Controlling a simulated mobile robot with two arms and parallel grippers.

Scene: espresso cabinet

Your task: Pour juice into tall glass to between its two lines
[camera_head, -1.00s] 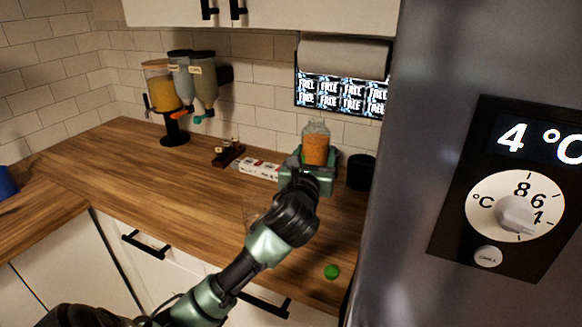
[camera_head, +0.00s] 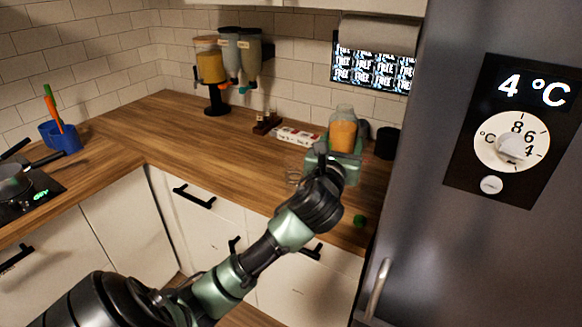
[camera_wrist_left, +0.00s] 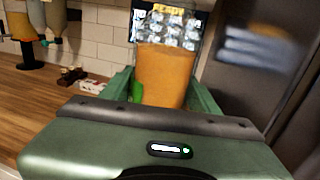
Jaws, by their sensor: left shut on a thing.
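A clear bottle of orange juice (camera_head: 343,136) is upright in my left gripper (camera_head: 338,155), above the right part of the wooden counter. The gripper is shut on it. In the left wrist view the orange juice (camera_wrist_left: 163,75) stands between the green fingers (camera_wrist_left: 165,98), with clear space above the juice. A faint clear glass (camera_head: 293,177) shows on the counter just left of the gripper, partly hidden by my arm; its lines cannot be made out. My right gripper is not in view.
A small green cap (camera_head: 360,221) lies near the counter's front edge. A black canister (camera_head: 387,143) stands by the fridge (camera_head: 450,230) on the right. Dispensers (camera_head: 212,68) and a small dark rack (camera_head: 266,123) stand at the back. The counter's left middle is clear.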

